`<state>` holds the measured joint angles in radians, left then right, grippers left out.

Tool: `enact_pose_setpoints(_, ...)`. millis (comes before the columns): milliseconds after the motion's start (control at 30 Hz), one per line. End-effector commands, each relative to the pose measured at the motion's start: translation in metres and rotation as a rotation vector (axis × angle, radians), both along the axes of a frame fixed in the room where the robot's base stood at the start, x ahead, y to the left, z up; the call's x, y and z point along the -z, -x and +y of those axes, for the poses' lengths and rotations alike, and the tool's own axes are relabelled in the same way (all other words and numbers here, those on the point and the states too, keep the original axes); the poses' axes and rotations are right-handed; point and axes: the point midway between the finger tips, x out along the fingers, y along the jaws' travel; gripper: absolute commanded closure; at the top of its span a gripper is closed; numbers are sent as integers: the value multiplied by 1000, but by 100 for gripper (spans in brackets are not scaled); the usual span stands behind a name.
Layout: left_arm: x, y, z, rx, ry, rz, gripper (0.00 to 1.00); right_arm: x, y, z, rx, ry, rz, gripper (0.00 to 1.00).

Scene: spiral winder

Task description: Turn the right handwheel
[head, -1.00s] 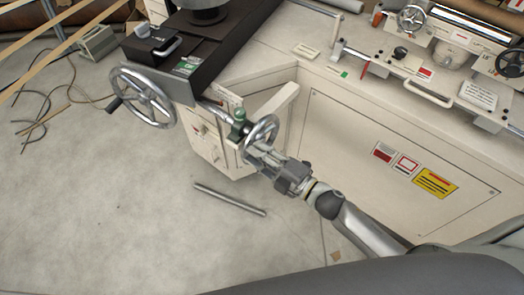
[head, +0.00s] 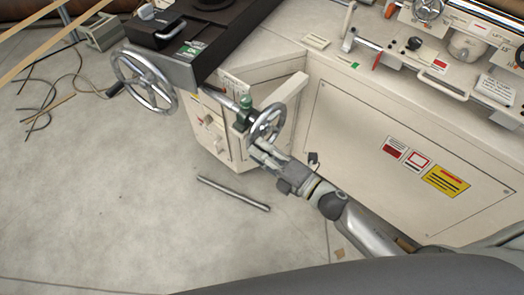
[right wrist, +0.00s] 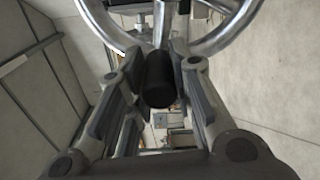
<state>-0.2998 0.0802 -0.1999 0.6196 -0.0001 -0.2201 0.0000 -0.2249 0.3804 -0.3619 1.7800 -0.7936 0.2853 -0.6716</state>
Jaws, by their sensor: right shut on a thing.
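The right handwheel (head: 267,124) is a small spoked metal wheel on a shaft with a green fitting, at the front corner of the cream machine. My right gripper (head: 261,154) is at the lower rim of this wheel. In the right wrist view, my right gripper (right wrist: 160,78) is shut on the wheel's black handle (right wrist: 160,80), with one finger on each side. The wheel's rim and a spoke (right wrist: 162,22) show just above the handle. The fingers partly hide the wheel's lower edge in the head view. My left gripper is out of view.
A larger handwheel (head: 145,82) with a dark handle stands to the left. The cream cabinet panel (head: 380,140) is close to the right of my arm. A metal bar (head: 234,194) lies on the floor below. Cables (head: 50,95) lie at the left.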

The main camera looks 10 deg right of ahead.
Motion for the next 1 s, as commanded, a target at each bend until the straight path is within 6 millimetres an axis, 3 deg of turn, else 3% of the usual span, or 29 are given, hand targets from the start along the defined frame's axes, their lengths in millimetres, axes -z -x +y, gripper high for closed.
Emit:
enact_pose_setpoints(167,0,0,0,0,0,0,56,3,2,0,-1,-1,7,100)
enact_pose_setpoints(200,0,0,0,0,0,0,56,3,2,0,-1,-1,7,74)
enact_pose_setpoints(333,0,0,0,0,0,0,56,2,1,0,-1,-1,6,58)
enact_pose_setpoints(733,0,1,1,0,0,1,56,1,4,-3,0,-1,3,56)
enact_pose_setpoints(1000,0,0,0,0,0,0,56,2,37,-28,1,0,8,56)
